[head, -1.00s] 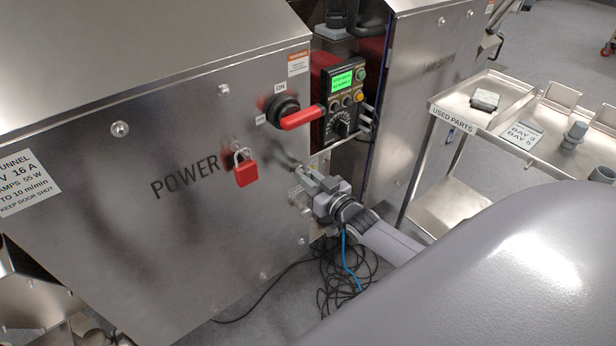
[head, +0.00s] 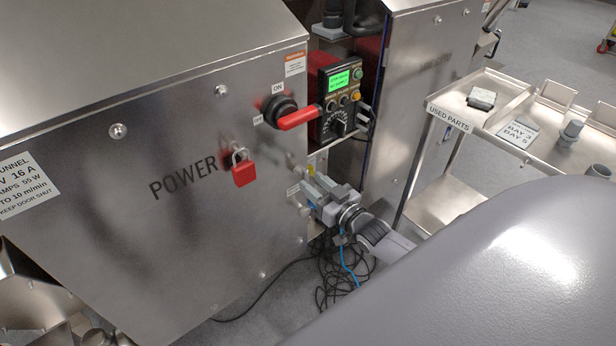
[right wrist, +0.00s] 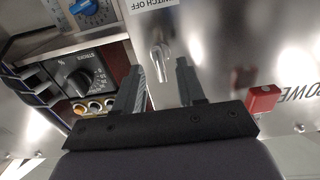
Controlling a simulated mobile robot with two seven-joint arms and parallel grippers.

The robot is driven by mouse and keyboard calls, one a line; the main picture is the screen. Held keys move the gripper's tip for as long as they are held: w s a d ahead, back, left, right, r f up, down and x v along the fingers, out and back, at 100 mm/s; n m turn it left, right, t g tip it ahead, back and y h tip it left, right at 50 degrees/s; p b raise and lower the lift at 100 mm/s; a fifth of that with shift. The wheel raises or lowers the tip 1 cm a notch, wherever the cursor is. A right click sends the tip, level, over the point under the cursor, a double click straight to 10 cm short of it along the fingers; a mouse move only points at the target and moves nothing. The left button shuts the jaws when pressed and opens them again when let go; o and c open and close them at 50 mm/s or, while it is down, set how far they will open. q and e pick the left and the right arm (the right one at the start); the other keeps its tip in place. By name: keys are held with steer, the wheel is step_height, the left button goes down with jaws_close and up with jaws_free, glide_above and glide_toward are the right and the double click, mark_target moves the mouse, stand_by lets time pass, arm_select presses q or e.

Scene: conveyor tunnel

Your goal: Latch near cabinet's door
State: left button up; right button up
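The near cabinet (head: 110,220) is a steel box marked POWER, filling the left of the head view. Its front door panel looks closed, but I cannot tell whether it is latched. A small shiny metal handle (right wrist: 161,62), apparently the latch, projects from the steel face in the right wrist view. My right gripper (head: 313,186) is at the cabinet's right edge, below the red switch lever (head: 299,118). In the right wrist view the right gripper (right wrist: 160,80) has its fingers apart, with the handle beyond and between the tips. I see no contact. My left gripper is not in view.
A red padlock (head: 243,172) hangs on the cabinet front. A control box (head: 341,100) with a green screen sits in the gap beside a second cabinet (head: 415,90). Loose cables (head: 340,280) lie on the floor below. A used-parts cart (head: 455,105) stands at right.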

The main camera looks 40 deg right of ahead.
steer(key=shift+s+d, duration=0.1)
steer(key=shift+s, duration=1.5)
